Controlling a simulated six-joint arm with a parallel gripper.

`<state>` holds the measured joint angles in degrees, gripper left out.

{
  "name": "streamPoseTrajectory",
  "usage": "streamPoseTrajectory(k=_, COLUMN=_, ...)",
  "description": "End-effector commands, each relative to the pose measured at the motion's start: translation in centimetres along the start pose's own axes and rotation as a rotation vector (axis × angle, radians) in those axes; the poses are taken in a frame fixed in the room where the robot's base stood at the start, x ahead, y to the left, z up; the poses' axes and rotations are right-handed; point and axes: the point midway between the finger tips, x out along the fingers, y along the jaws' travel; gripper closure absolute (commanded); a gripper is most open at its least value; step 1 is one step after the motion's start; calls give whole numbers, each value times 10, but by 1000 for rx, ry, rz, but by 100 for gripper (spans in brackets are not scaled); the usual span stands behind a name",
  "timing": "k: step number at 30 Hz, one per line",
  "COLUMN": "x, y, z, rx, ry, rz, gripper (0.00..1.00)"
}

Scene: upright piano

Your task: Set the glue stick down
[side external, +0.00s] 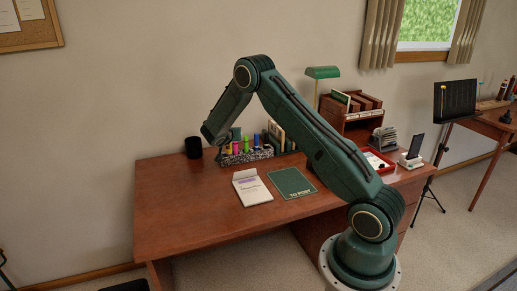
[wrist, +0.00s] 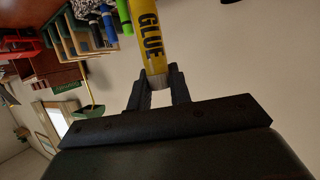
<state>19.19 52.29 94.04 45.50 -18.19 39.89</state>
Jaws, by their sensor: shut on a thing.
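A yellow glue stick (wrist: 149,35) with "GLUE" in dark letters fills the upper middle of the wrist view. My gripper (wrist: 157,88) is shut on its pale lower end, one dark finger on each side. The stick's far end is cut off by the frame edge. In the side external view my gripper (side external: 221,151) is low over the back left of the desk, at the left end of a speckled holder (side external: 247,157) with several colourful sticks. The held stick is too small there to tell apart, and I cannot tell whether it touches anything.
A black cup (side external: 193,147) stands left of my gripper. A notepad (side external: 252,187) and a green "TO POST" mat (side external: 292,183) lie in front of the holder. The desk's left front (side external: 180,210) is bare. A green lamp (side external: 322,73) stands at the back right.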

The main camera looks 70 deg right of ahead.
Motion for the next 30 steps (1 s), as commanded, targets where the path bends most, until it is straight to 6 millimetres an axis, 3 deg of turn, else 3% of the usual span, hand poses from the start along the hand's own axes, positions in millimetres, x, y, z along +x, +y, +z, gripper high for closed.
streamPoseTrajectory(k=6, x=33, y=-16, z=-53, rx=-35, ry=7, rz=-101, gripper=100)
streamPoseTrajectory(k=16, x=56, y=-29, z=-120, rx=-96, ry=5, rz=-237, gripper=100)
streamPoseTrajectory(k=22, x=60, y=-31, z=-135, rx=-112, ry=3, rz=-269, gripper=100)
streamPoseTrajectory(k=30, x=61, y=-32, z=-132, rx=-114, ry=1, rz=-272, gripper=100)
